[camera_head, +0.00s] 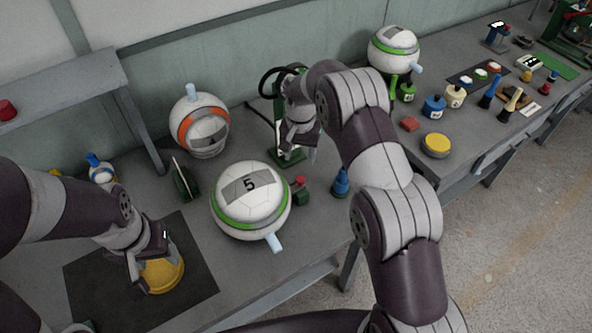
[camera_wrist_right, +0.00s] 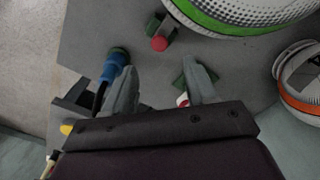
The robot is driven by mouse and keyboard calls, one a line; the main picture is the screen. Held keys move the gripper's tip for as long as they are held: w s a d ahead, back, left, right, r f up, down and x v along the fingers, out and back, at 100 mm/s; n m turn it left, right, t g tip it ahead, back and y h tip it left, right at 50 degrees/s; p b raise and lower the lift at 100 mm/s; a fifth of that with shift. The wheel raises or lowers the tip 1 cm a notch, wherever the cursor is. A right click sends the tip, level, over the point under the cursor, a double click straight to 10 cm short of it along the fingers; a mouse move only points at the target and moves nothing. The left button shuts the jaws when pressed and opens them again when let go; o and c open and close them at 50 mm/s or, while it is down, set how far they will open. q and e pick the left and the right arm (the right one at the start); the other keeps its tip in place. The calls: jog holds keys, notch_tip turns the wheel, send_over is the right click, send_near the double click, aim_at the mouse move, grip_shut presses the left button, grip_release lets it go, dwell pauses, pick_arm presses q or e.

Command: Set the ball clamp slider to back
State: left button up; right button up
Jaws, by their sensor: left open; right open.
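A green device (camera_head: 290,157) with a black cable stands at the back of the table, partly hidden by my right gripper. A small green block with a red knob (camera_head: 301,191) stands in front of it; the block and red knob (camera_wrist_right: 160,41) also show in the right wrist view. I cannot tell which part is the clamp slider. My right gripper (camera_head: 300,152) is open at the green device; its spread fingers show in the wrist view (camera_wrist_right: 163,86), with a green part near the right finger. My left gripper (camera_head: 148,268) is open at a yellow disc (camera_head: 162,276).
A white ball with a green band (camera_head: 248,205) and another with an orange band (camera_head: 200,125) stand left of the device. A blue bottle-like object (camera_head: 341,183) stands to the right. A dark mat (camera_head: 200,262) lies at front left. The right-hand table is crowded.

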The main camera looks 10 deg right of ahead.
aim_at(303, 177)
jog(key=shift+s+a+f+p, duration=0.1)
jog(key=shift+f+p, duration=0.1)
jog(key=shift+f, duration=0.4)
jog(key=shift+s+a+f+p, duration=0.1)
jog(key=shift+f+p, duration=0.1)
jog(key=shift+f, duration=0.35)
jog(key=f, duration=0.2)
jog(key=f+p, duration=0.1)
jog(key=f, duration=0.1)
jog(key=w+d+f, duration=0.1)
jog(key=f, duration=0.2)
jog(key=shift+d+f+p, duration=0.1)
jog(key=shift+p, duration=0.2)
jog(key=shift+s+a+f, duration=0.2)
jog(key=shift+a+f, duration=0.15)
jog(key=shift+w+d+f, duration=0.1)
jog(key=shift+d, duration=0.05)
jog(key=shift+c, duration=0.7)
grip_shut()
jog(key=shift+w+d+f+b, duration=0.25)
jog(key=shift+d+b, duration=0.15)
jog(key=shift+b, duration=0.45)
jog(key=shift+d+r, duration=0.15)
jog(key=shift+d, duration=0.05)
jog(key=shift+r, duration=0.25)
jog(key=shift+c, duration=0.8)
grip_release()
jog(key=o, duration=0.3)
jog(key=shift+d, duration=0.15)
